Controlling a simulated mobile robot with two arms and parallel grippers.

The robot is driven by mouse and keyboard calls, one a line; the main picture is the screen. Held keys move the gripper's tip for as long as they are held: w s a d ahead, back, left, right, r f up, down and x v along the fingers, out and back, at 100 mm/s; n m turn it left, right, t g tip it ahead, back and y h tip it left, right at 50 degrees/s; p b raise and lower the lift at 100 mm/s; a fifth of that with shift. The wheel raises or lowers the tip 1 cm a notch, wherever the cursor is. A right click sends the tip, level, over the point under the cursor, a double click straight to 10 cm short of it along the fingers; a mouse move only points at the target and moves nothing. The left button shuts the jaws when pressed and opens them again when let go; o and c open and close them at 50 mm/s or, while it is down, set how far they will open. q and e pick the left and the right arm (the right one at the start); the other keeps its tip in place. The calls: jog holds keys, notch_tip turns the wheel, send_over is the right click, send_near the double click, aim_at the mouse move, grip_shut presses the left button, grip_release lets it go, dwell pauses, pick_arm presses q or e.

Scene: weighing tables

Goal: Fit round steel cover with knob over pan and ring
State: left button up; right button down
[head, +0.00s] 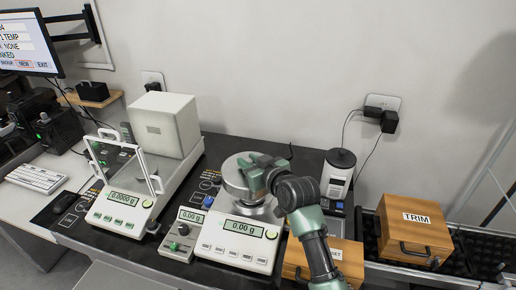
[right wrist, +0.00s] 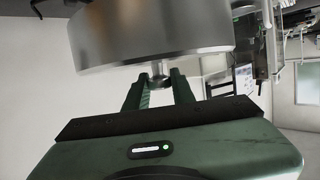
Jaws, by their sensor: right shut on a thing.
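The round steel cover (head: 234,178) is above the middle balance (head: 236,238) in the head view. My right gripper (head: 250,170) is shut on its knob. In the right wrist view the knob (right wrist: 158,80) sits between the two fingertips (right wrist: 158,86), and the cover's broad steel body (right wrist: 150,42) fills the upper part. A bit of steel (head: 262,210), likely the pan or ring, shows under the cover. The cover and my gripper hide most of it, so I cannot tell whether they touch. The balance display reads 0.00 g. My left gripper is not in view.
A balance with a glass draft shield (head: 122,200) and a white box-like housing (head: 165,125) stands to the left. A small control unit (head: 183,232) adjoins the middle balance. To the right are a white-and-black device (head: 339,175), a wooden box (head: 345,258) and the TRIM box (head: 415,228).

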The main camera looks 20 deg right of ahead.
aim_at(252, 162)
jog(key=shift+w+d+f+p, duration=0.55)
jog(key=shift+w+f, duration=0.2)
jog(key=shift+w, duration=0.25)
jog(key=shift+w+d+f, duration=0.15)
jog(key=shift+f, duration=0.2)
notch_tip(252, 162, down, 5)
jog(key=b, duration=0.5)
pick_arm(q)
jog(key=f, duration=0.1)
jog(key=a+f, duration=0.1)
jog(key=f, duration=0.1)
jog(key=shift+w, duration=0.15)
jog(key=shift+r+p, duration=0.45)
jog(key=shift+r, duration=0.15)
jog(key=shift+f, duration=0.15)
pick_arm(e)
jog(key=shift+f, duration=0.15)
pick_arm(q)
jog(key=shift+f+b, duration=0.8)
jog(key=shift+b, duration=0.1)
pick_arm(e)
jog(key=shift+f, duration=1.3)
